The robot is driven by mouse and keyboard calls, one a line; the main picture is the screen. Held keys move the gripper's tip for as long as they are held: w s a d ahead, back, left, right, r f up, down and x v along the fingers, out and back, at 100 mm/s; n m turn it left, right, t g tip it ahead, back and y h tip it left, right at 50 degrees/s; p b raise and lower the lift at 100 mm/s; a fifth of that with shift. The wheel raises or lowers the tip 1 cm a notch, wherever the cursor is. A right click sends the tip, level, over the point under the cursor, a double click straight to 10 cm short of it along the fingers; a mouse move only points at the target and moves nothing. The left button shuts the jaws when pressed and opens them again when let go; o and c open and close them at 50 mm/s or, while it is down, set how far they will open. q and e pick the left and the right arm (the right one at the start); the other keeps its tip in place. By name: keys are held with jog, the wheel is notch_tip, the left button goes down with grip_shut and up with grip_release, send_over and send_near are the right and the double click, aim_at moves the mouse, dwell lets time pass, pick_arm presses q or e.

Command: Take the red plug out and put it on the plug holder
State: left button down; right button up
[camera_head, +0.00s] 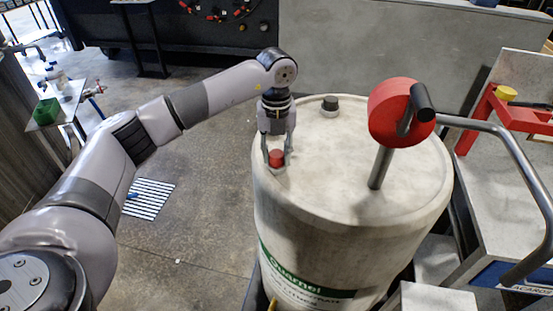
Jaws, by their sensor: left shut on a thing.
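The red plug (276,157) is on the top of a large pale drum (330,200), near its left rim. My left gripper (277,153) points down over it, with a finger on each side of the plug, and is shut on it. The plug looks to be at the drum's top; I cannot tell whether it is still seated in its hole. A plug holder cannot be made out for sure; a red bracket (505,110) with a yellow knob stands on the bench at the right. My right gripper is not in view.
A red disc (392,112) on a metal post and a curved metal pipe (500,150) stand over the drum's right side. A dark cap (330,103) is at the drum's back rim. A green box (46,111) sits on a small table at the left. The floor left of the drum is mostly clear.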

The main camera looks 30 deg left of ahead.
pick_arm(q)
jog(key=n+p, duration=0.1)
jog(key=n, duration=0.2)
jog(key=shift+n, duration=1.1)
jog(key=c, duration=1.1)
grip_release()
jog(key=shift+c, duration=0.4)
